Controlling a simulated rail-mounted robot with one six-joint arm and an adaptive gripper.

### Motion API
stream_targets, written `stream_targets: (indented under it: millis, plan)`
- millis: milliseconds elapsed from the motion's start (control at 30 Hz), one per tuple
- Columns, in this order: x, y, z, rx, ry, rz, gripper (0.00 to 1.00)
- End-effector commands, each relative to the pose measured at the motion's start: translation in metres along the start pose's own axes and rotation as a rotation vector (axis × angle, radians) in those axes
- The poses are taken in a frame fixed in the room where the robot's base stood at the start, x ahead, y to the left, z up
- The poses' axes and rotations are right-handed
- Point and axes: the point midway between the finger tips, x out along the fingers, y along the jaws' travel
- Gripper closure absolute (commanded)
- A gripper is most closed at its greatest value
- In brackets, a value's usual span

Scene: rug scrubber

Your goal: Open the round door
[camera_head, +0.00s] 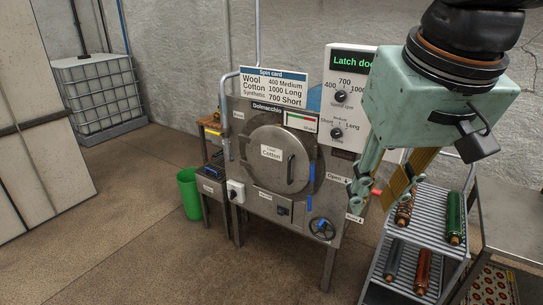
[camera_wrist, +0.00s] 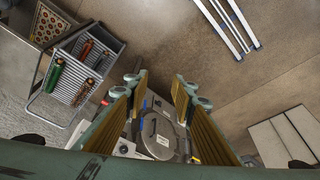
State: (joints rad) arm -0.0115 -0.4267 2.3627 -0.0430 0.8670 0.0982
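The round grey metal door (camera_head: 268,175) is on the front of a steel machine and looks closed. It carries a "Cotton" label and a dark bar handle (camera_head: 291,169). A blue lever (camera_head: 311,172) stands at the door's right edge. In the wrist view the round door (camera_wrist: 158,129) shows between and beyond my fingers. My gripper (camera_head: 378,194) hangs to the right of the door, in front of the machine's right side, apart from the door. In the wrist view my gripper (camera_wrist: 163,91) is open and empty, its fingers spread wide.
A control panel (camera_head: 345,65) reads "Latch doo", cut off by my arm. An "Open" label (camera_head: 335,178) and a handwheel (camera_head: 322,229) are on the machine. A rack of rollers (camera_head: 385,267) stands close at right. A green bin (camera_head: 189,194) is at left. The front floor is clear.

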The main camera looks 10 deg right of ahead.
Motion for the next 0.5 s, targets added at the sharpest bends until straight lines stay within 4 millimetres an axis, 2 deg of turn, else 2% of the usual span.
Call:
stream_targets:
  millis: [100,500]
  plan:
    - [0.002,0.000,-0.026,0.012,-0.002,0.006,0.76]
    - [0.017,-0.003,-0.107,0.059,-0.001,0.027,0.76]
